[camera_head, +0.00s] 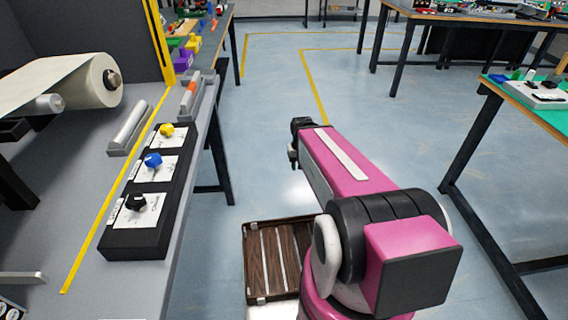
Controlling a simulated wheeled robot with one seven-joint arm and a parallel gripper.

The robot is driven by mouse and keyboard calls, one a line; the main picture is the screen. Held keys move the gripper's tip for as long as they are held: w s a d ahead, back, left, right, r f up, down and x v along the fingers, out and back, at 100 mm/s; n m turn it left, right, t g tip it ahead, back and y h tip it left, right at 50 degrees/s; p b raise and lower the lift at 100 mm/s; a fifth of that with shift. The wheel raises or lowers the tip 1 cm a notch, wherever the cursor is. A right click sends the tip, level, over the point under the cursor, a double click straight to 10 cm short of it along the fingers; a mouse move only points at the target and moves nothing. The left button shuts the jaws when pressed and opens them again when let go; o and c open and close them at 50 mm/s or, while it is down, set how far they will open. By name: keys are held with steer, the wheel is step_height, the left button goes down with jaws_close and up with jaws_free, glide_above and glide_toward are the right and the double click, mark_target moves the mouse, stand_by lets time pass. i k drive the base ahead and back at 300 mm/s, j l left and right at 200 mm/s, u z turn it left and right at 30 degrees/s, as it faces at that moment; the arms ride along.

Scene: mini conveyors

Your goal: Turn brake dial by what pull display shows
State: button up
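A black dial panel (143,243) lies along the right edge of the grey bench. It carries a yellow dial (167,130) at the far end, a blue dial (152,160) in the middle and a black dial (135,203) at the near end. Each sits on a white plate whose lettering is too small to read, so I cannot tell which is the brake dial. No display with a readable pull value shows. My pink arm reaches forward over the floor, right of the panel and apart from it. My gripper's fingers do not show.
A roll of pale web (92,82) stands at the bench's left, with a metal roller (129,127) beside the panel. A partly cut-off marked plate (10,309) is at the lower left. A brown slatted crate (262,287) stands on the floor. A green-topped table (516,87) is at right.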

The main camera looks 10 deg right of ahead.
mark_target(154, 161)
steer(key=k+l+u, duration=0.1)
steer(key=k+l, duration=0.4)
steer(key=u, duration=1.75)
